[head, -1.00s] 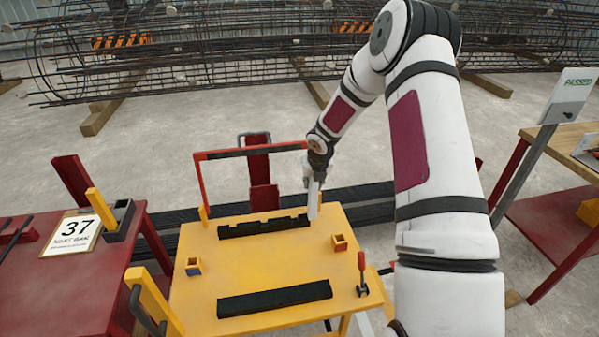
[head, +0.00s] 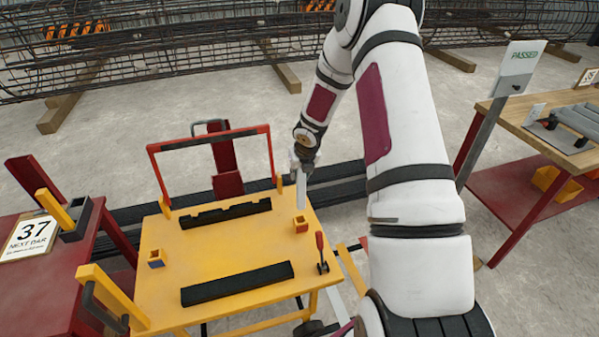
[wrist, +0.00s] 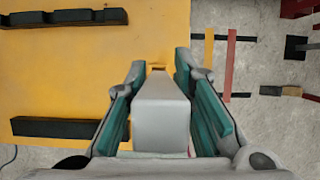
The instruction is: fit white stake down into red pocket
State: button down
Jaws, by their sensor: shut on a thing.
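My gripper (head: 302,169) is shut on the white stake (head: 301,191), which hangs upright below it near the back right of the yellow table. In the wrist view the stake (wrist: 160,112) sits between the green finger pads and hides most of what lies below it. The red pocket (head: 301,225) is a small yellow block with a red-marked top at the table's right side. The stake's lower end appears just above the pocket in the head view; the exact gap and alignment cannot be told. A yellow edge (wrist: 157,67) shows just past the stake in the wrist view.
A blue-marked pocket (head: 156,259) stands at the table's left. Two black bars, one notched (head: 225,213) and one plain (head: 237,284), lie on the yellow table (head: 215,250). A red-handled clamp (head: 321,252) stands near the pocket. A red frame (head: 152,175) rises at the back.

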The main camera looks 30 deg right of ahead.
aim_at(302, 190)
jog(key=shift+w+a+f+b, duration=0.15)
jog(key=shift+f+b, duration=0.9)
jog(key=shift+f, duration=1.7)
jog(key=shift+f+b, duration=1.3)
jog(key=shift+f, duration=2)
jog(key=c, duration=1.3)
grip_release()
jog(key=v, duration=1.2)
